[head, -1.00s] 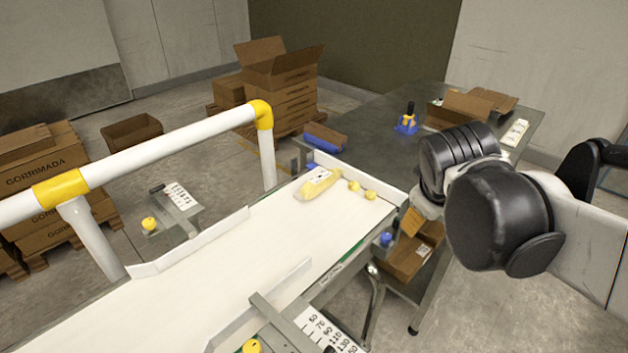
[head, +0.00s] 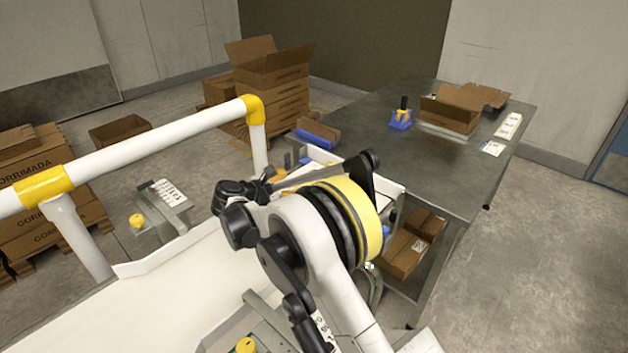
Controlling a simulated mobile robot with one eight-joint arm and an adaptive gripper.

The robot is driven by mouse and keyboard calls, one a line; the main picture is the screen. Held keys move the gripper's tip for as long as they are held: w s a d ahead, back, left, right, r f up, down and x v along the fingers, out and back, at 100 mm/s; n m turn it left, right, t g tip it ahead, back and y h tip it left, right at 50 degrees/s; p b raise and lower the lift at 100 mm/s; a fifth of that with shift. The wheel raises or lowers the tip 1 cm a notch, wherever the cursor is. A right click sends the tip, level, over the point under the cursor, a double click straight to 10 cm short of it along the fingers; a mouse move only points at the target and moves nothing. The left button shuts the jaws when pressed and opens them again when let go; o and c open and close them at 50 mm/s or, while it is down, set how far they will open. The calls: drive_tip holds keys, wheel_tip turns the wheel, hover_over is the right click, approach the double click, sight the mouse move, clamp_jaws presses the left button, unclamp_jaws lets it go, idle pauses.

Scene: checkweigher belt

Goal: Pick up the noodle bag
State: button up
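The noodle bag does not show now; my arm covers the far end of the white belt (head: 165,285), where the yellow bag lay a second ago. My arm reaches in from the lower right across the belt. Its dark end, with my gripper (head: 268,174), is over the far part of the belt. The fingers are small and partly hidden by the arm, so I cannot tell whether they are open or shut, or whether they touch anything.
A white rail (head: 150,150) with yellow joints runs along the belt's left side. A grey table (head: 380,160) stands beyond the belt's end, with an open carton (head: 450,108) and a blue tape dispenser (head: 401,118). Stacked boxes (head: 275,95) stand behind on a pallet.

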sight(304, 183)
drive_tip(key=shift+w+f, duration=0.15)
drive_tip(key=shift+f, duration=0.15)
drive_tip(key=b+x, duration=0.1)
drive_tip(key=x, duration=0.4)
drive_tip(key=shift+b, duration=0.4)
drive_tip(key=b+x, duration=0.1)
drive_tip(key=x, duration=0.1)
drive_tip(key=b+x, duration=0.2)
drive_tip(key=x, duration=0.1)
drive_tip(key=shift+w+a, duration=0.2)
drive_tip(key=shift+w, duration=0.2)
drive_tip(key=shift+r, duration=0.1)
drive_tip(key=c, duration=1.5)
